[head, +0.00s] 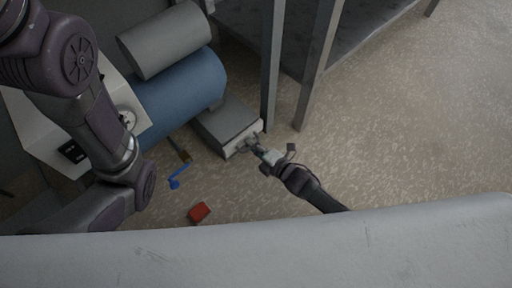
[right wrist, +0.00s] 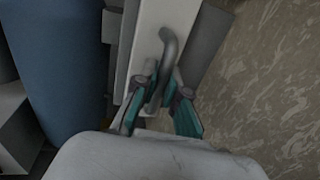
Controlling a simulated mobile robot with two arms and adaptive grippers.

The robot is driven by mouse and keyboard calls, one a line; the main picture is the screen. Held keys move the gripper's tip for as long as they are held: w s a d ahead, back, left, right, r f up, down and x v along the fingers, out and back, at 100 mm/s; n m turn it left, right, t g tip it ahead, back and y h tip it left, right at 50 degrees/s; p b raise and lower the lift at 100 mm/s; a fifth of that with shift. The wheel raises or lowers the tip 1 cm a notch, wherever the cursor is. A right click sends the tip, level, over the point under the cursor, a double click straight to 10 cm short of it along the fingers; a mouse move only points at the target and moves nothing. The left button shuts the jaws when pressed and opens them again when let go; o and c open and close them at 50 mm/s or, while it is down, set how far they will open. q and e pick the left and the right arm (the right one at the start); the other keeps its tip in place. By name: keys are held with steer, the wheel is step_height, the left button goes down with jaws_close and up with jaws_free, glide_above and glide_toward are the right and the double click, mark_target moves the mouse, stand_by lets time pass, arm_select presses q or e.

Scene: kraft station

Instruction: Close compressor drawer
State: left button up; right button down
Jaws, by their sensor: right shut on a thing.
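The compressor has a blue tank (head: 185,95) and a grey cylinder (head: 165,40) above it, at the upper left of the head view. Its drawer (head: 222,120) is a grey box with a pale front, sticking out low beside the tank. My right gripper (head: 258,149) is at the drawer's front. In the right wrist view, its teal fingers (right wrist: 158,100) are shut around the lower part of the curved grey handle (right wrist: 169,50) on the pale drawer front (right wrist: 150,22). The inside of the drawer cannot be seen. My left arm shows at the left, but its gripper is not visible.
A metal table with grey legs (head: 271,70) stands just right of the drawer. A red block (head: 199,212) and a blue item (head: 176,179) lie on the floor near the compressor. The speckled floor (head: 410,130) to the right is clear.

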steer(key=c, duration=1.2)
jaws_free()
steer(key=shift+w+a, duration=0.2)
steer(key=v, duration=1.2)
